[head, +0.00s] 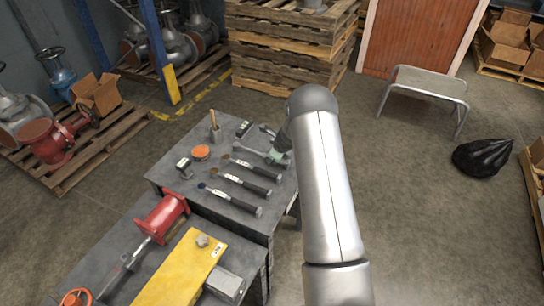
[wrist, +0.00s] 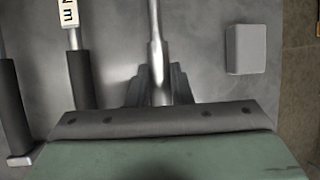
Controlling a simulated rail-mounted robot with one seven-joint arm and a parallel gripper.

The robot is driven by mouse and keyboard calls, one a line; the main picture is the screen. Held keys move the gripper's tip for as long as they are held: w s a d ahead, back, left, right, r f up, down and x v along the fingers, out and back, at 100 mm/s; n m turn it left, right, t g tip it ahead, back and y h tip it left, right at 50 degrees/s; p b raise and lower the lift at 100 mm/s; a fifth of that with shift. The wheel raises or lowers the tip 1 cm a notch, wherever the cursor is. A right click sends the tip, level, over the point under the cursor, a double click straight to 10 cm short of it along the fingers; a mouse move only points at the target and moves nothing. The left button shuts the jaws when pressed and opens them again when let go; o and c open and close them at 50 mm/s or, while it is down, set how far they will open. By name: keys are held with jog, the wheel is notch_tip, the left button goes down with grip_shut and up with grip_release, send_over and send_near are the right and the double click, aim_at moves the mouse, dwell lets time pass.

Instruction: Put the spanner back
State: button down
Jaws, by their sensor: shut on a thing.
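The silver spanner (head: 250,151) shows at the right part of the grey bench top in the head view. Its bare shaft (wrist: 155,35) runs up the middle of the wrist view. My gripper (wrist: 158,85) has its dark fingers on both sides of this shaft and is shut on it. In the head view my gripper (head: 276,157) is at the spanner's right end, partly hidden by my arm. I cannot tell whether the spanner touches the bench.
Several black-handled wrenches (head: 246,182) lie beside the spanner on the bench (head: 174,206). An orange disc (head: 201,152), a small cup with a wooden handle (head: 214,131) and a grey block (wrist: 246,49) are near. A red flanged part (head: 162,217) stands at the front.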

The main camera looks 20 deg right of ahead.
jog(key=c, duration=1.2)
grip_release()
jog(key=b+v, duration=0.1)
jog(key=v, duration=1.5)
jog(key=s+a+r+n+g, duration=0.1)
jog(key=s+a+r+n, duration=0.6)
jog(key=s+r, duration=0.1)
jog(key=s+a+r+n+g+h, duration=0.1)
jog(key=s+a+n, duration=0.3)
jog(key=s+n, duration=0.6)
jog(key=s+a+r+n+g+h, duration=0.1)
jog(key=s+n, duration=0.8)
jog(key=s, duration=1)
notch_tip(320, 180, up, 2)
jog(key=a+g, duration=0.1)
jog(key=a, duration=0.1)
jog(key=shift+a+r+n+g, duration=0.15)
jog(key=shift+a+n+g, duration=0.25)
